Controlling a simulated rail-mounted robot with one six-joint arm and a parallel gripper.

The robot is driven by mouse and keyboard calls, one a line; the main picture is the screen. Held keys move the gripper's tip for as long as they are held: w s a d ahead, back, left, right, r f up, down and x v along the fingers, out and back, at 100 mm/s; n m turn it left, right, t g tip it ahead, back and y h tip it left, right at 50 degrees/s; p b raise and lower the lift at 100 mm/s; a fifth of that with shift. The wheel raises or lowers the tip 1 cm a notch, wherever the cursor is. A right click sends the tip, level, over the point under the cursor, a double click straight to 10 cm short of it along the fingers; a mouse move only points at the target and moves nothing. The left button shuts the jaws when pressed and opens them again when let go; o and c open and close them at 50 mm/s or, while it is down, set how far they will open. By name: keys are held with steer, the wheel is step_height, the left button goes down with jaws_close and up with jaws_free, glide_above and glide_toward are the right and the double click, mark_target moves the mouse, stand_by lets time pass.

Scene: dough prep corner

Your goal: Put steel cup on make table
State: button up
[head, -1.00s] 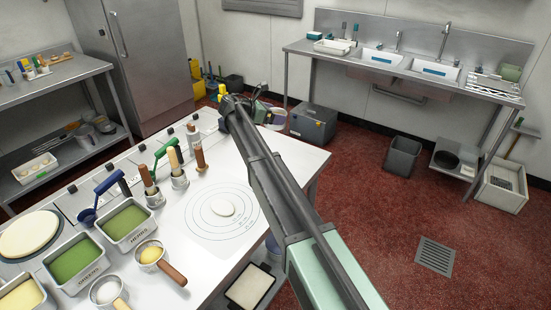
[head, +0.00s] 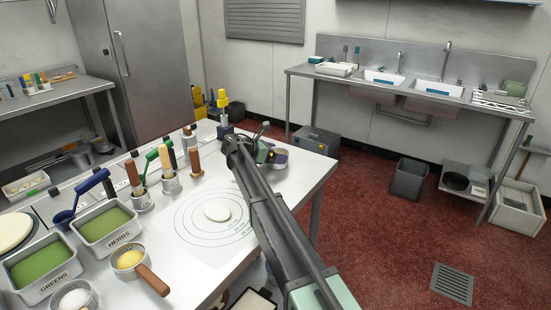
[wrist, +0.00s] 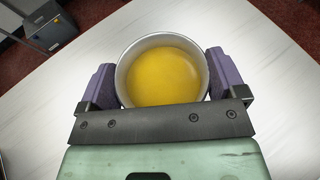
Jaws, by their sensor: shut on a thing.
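The steel cup (wrist: 122,75) is round, with a bright rim and a yellow filling, and shows from above in the wrist view. My gripper (wrist: 162,78) is shut on it, with one purple finger pad on each side. In the head view my gripper (head: 273,152) is at the far right corner of the make table (head: 308,172), where my arm and fingers mostly hide the cup. The cup looks upright and over or on the table's pale top, which also shows in the wrist view (wrist: 60,105). I cannot tell whether its base touches.
A marked mat with dough (head: 217,212) lies left of my arm. Tool holders (head: 170,183), a herbs tub (head: 107,227) and a greens tub (head: 42,267) stand further left. A dark box (head: 316,143) is on the floor behind the table. The tabletop around the cup is clear.

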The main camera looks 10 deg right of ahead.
steer(key=shift+f, duration=0.1)
steer(key=o, duration=0.9)
steer(key=shift+r, duration=0.3)
steer(key=p+v, duration=0.4)
steer(key=v, duration=0.7)
steer(key=shift+r+p, duration=0.1)
steer(key=shift+p, duration=0.2)
steer(key=shift+s+a, duration=0.15)
steer(key=shift+a, duration=0.25)
